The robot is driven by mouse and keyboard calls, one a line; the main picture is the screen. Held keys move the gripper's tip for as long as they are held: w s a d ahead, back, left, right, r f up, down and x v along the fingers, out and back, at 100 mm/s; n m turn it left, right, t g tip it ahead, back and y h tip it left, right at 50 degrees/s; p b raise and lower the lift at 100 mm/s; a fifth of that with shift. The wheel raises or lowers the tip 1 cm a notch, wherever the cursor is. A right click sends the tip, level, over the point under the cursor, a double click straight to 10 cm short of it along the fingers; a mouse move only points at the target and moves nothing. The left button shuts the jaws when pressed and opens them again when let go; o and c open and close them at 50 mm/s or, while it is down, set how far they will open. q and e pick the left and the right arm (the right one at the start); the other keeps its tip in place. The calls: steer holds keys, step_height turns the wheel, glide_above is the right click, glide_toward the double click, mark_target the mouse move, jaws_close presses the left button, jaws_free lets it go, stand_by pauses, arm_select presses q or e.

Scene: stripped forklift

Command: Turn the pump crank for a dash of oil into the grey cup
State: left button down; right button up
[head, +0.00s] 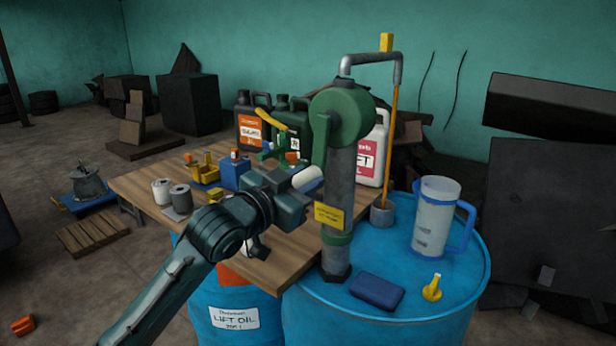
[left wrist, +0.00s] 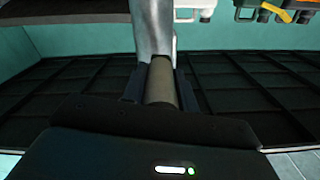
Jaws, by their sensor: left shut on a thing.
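The hand pump has a green head (head: 338,112) on a grey upright tube, standing on a blue drum (head: 440,290). Its grey spout pipe (head: 372,58) bends over to the right. A thin amber streak (head: 394,130) runs from the spout's end down to the grey cup (head: 382,217), which stands upright on the drum. My left gripper (head: 300,188) is left of the pump tube. In the left wrist view its fingers are shut around the brownish crank grip (left wrist: 161,84), below a grey metal crank arm (left wrist: 154,28). The cup's oil level cannot be told. My right gripper is out of view.
A wooden table (head: 140,188) at left holds canisters, rolls and a yellow bin (head: 205,170).

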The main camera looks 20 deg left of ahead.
arm_select(q)
steer(key=shift+w+a+r+m+p, duration=0.15)
steer(key=shift+a+r+m+p, duration=0.25)
steer(key=shift+a+m, duration=0.2)
steer(key=shift+w+a+f+m+p, duration=0.15)
steer(key=shift+a+m+p, duration=0.2)
steer(key=shift+m, duration=0.25)
steer(key=c, duration=1.1)
jaws_free()
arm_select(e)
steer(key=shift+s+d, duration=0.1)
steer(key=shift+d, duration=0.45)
